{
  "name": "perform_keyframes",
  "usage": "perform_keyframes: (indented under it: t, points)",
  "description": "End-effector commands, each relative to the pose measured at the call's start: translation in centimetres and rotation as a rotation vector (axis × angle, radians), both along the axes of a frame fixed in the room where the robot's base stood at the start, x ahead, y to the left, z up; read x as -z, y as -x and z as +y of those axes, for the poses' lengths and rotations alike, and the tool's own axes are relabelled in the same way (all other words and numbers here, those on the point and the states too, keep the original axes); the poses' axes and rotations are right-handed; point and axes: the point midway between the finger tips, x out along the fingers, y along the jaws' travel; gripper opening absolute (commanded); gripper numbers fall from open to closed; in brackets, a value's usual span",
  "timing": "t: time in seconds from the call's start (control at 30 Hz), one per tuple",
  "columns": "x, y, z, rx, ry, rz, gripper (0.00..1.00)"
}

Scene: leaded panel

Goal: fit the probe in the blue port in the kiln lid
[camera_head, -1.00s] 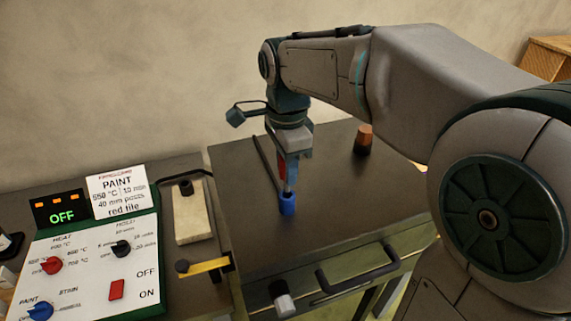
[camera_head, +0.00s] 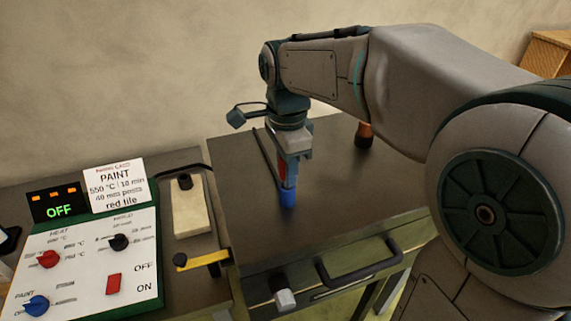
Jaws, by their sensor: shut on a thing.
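The kiln lid (camera_head: 330,215) is a dark flat top in the middle of the head view. The blue port (camera_head: 288,198) stands up from it as a short blue collar. My gripper (camera_head: 289,178) points down right above the port, shut on the probe. The probe is mostly hidden by the fingers; a red part (camera_head: 282,170) shows at the jaws.
An orange-brown post (camera_head: 363,136) stands at the back of the lid, partly behind my arm. A dark handle (camera_head: 362,265) is on the front. To the left are a control panel (camera_head: 85,255) with an OFF display, a pale block (camera_head: 193,212) and a yellow bar (camera_head: 200,260).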

Motion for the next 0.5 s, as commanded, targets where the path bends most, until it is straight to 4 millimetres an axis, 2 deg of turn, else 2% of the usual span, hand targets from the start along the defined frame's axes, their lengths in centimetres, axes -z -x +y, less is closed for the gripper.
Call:
perform_keyframes:
  t: [0.5]
  points:
    - [1.4, 0.0, 0.0, 0.000, 0.000, 0.000, 0.05]
